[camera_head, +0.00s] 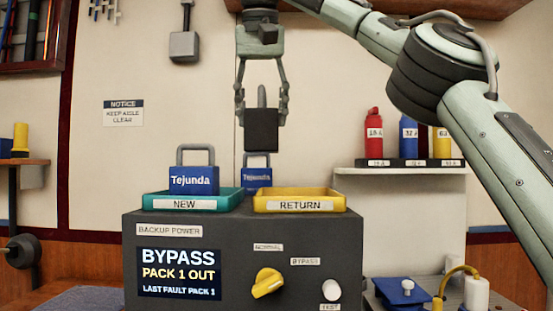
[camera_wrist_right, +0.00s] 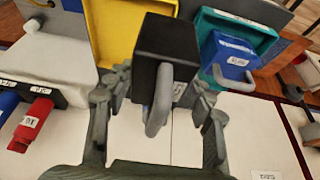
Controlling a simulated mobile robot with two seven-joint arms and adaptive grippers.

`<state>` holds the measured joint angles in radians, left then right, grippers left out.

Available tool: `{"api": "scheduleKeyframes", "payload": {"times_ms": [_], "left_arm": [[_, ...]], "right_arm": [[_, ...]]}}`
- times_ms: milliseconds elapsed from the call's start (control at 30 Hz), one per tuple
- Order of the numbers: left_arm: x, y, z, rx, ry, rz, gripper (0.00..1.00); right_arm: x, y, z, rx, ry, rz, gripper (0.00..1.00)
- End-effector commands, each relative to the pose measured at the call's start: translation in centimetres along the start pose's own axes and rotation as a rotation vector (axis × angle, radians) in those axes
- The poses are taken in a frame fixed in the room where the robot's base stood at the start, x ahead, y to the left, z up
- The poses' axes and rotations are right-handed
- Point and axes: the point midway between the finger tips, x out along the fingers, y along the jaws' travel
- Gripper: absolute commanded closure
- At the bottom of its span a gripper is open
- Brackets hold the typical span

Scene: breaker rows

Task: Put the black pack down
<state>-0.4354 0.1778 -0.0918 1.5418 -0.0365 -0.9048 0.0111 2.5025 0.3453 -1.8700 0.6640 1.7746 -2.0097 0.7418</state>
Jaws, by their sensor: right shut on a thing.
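The black pack (camera_head: 262,130) hangs upright in the head view, its grey handle held between the fingers of my right gripper (camera_head: 262,95). It is above the yellow RETURN tray (camera_head: 300,206), apart from it. In the right wrist view the black pack (camera_wrist_right: 165,50) and its handle show between the fingers of my right gripper (camera_wrist_right: 160,110), partly covering the yellow tray (camera_wrist_right: 108,30). The yellow tray's visible floor looks empty. My left gripper is not in view.
A blue Tejunda pack (camera_head: 192,180) stands in the teal NEW tray (camera_head: 150,201). Another blue pack (camera_head: 257,178) shows behind the yellow tray, below the black pack. The trays sit on the dark BACKUP POWER box (camera_head: 220,255). A shelf (camera_head: 400,170) with coloured cylinders is at right.

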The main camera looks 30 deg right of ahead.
Motion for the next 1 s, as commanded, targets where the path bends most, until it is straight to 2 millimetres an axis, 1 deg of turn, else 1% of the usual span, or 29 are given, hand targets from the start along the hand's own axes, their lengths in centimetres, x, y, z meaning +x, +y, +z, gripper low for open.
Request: {"api": "scheduleKeyframes", "payload": {"times_ms": [33, 200, 400, 500, 600, 767, 1000], "left_arm": [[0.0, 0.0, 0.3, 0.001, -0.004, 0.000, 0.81], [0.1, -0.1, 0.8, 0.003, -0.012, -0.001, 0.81], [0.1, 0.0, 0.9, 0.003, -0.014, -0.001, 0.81], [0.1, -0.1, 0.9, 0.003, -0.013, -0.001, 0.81], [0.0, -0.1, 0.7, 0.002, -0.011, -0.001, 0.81], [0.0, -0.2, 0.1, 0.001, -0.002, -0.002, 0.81], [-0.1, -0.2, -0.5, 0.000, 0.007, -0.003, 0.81]], "right_arm": [[0.4, 0.9, -0.2, 0.002, 0.002, -0.005, 1.00], [2.6, 3.9, -0.6, 0.004, 0.004, -0.006, 1.00], [5.2, 7.2, -1.0, 0.004, 0.004, -0.006, 1.00], [6.2, 8.5, -1.2, 0.003, 0.005, -0.006, 1.00], [6.8, 9.3, -1.3, 0.003, 0.006, -0.006, 1.00], [7.4, 9.8, -1.3, 0.001, 0.006, -0.004, 1.00], [10.1, 9.8, -0.2, 0.000, 0.004, -0.004, 1.00]]}}
